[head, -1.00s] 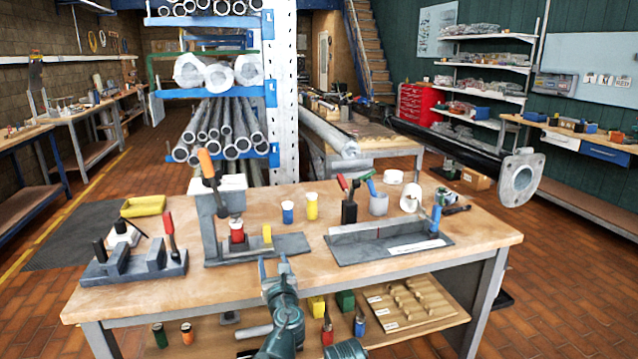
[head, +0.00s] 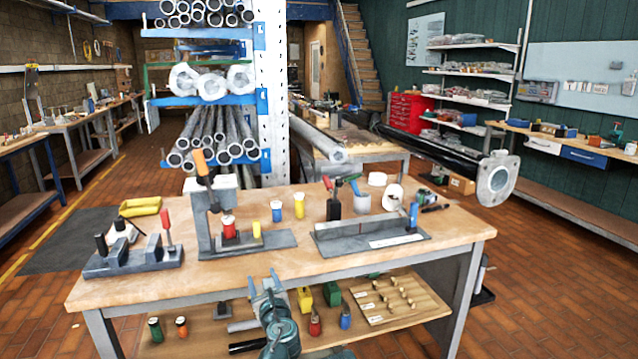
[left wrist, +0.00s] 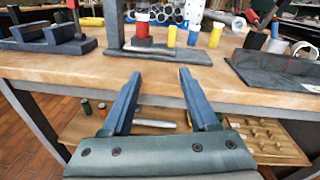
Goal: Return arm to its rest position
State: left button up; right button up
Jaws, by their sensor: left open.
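My left gripper (head: 265,279) is open and empty in front of the workbench's near edge, at lower middle in the head view. In the left wrist view its two fingers (left wrist: 155,100) stand apart with nothing between them, pointing toward the bench edge. The wooden workbench (head: 130,284) stands before me. My right gripper is not in view.
On the bench are a press fixture (head: 208,225), a clamp block (head: 130,262), a grey angle plate (head: 372,240), and blue and yellow cups. A lower shelf (head: 420,308) holds a pegboard and small bottles. A pipe rack (head: 262,90) stands behind. Floor is open at right.

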pick_arm(q)
jog(key=s+f+n+g, duration=0.9)
jog(key=s+f+n, duration=0.35)
jog(key=n, duration=0.45)
jog(key=s+d+f+n+g+h, duration=0.2)
jog(key=s+d+f+n+g, duration=0.2)
jog(key=s, duration=0.4)
jog(key=s+d+f+n+g+h, duration=0.25)
jog(key=s+d+f+n, duration=0.2)
jog(key=s, duration=0.25)
notch_tip(320, 180, up, 17)
jog(key=s+g+p, duration=0.1)
jog(key=p, duration=1.6)
jog(key=shift+r+n, duration=0.15)
jog(key=shift+n, duration=0.2)
